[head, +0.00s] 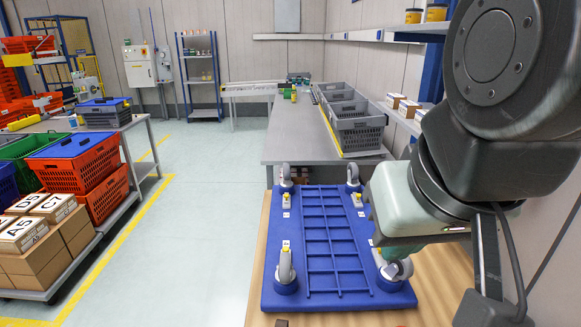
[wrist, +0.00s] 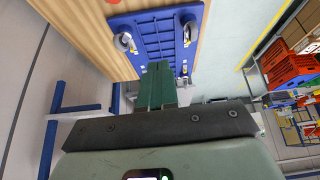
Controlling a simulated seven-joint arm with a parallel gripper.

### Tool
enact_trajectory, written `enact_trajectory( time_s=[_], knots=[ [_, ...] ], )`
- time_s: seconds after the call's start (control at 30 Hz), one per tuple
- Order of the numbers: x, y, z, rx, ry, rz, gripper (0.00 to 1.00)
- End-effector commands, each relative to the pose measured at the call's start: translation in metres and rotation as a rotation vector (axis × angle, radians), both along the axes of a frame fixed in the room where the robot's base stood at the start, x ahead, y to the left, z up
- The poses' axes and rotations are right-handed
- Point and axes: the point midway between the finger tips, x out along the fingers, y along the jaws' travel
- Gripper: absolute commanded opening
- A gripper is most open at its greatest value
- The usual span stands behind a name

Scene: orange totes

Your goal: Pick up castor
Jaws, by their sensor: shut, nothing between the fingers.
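A blue wheeled base (head: 320,240) lies with its castors upward on the wooden table. Grey castors stand at its corners: front left (head: 285,266), front right (head: 393,271), back left (head: 286,178) and back right (head: 353,176). The front right one is close below my arm's pale green hand. In the wrist view, my gripper's green fingers (wrist: 158,70) are shut and empty, pointing over the blue base (wrist: 155,33). One castor (wrist: 125,42) shows left of the fingertips and another (wrist: 189,30) to the right. My fingertips cannot be made out in the head view.
A grey table (head: 290,135) behind holds grey crates (head: 355,132). A wall shelf (head: 405,120) with small boxes is at right, near my arm. At left stand orange crates (head: 100,195) and cardboard boxes (head: 45,250). The floor between is clear.

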Motion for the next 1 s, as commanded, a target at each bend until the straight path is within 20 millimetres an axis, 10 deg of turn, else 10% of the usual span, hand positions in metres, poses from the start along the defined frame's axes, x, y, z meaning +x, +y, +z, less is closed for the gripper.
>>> enact_trajectory(
  time_s=[0.4,0.83,1.0],
  knots=[
    [0.0000,0.0000,0.0000,0.000,0.000,0.000,0.00],
    [0.0000,0.0000,0.0000,0.000,0.000,0.000,0.66],
    [0.0000,0.0000,0.0000,0.000,0.000,0.000,0.68]
  ],
)
